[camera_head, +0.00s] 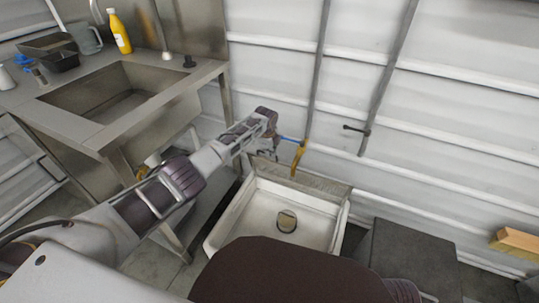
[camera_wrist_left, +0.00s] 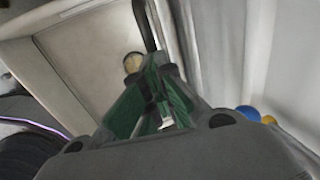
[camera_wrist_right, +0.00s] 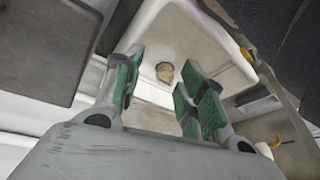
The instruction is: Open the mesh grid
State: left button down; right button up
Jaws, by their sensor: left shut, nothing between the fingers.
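A low white sink basin (camera_head: 240,215) with a round drain (camera_head: 287,221) stands against the wall. A thin grey panel (camera_head: 318,184), probably the mesh grid, stands raised along its back edge; I cannot make out the mesh. My left gripper (camera_head: 268,153) is at the back left corner of the basin, close to the panel's left end. In the left wrist view its green fingertips (camera_wrist_left: 160,75) are together and empty, close to a dark bar (camera_wrist_left: 143,25); contact is unclear. My right gripper (camera_wrist_right: 160,95) is open and empty over the basin, which shows in the right wrist view (camera_wrist_right: 200,35).
A yellow tap with a blue handle (camera_head: 299,153) is right beside the left gripper. A steel sink counter (camera_head: 75,120) with a yellow bottle (camera_head: 119,32) stands left. A dark grey block (camera_head: 405,262) stands right of the basin. Pipes run up the wall.

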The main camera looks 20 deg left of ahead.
pick_arm(q)
jog(key=shift+d+f+b, duration=0.25)
jog(key=shift+f+b, duration=0.65)
jog(key=shift+f, duration=0.4)
jog(key=shift+w+r+g+b, duration=0.15)
jog(key=shift+w+g+b, duration=0.15)
jog(key=shift+w+b, duration=0.8)
jog(key=c, duration=2.2)
grip_release()
jog(key=shift+b, duration=0.6)
jog(key=o, duration=0.7)
jog(key=shift+r, duration=0.1)
jog(key=shift+w+f, duration=0.2)
jog(key=shift+f, duration=0.15)
jog(key=shift+w+r, duration=0.1)
pick_arm(e)
notch_tip(320, 180, down, 7)
jog(key=w+a+t+y, duration=0.1)
jog(key=a, duration=0.1)
jog(key=shift+w+a+t, duration=0.2)
jog(key=shift+w+t, duration=0.1)
pick_arm(q)
jog(key=shift+a+r, duration=0.1)
pick_arm(e)
jog(key=shift+r, duration=0.15)
jog(key=shift+y, duration=0.3)
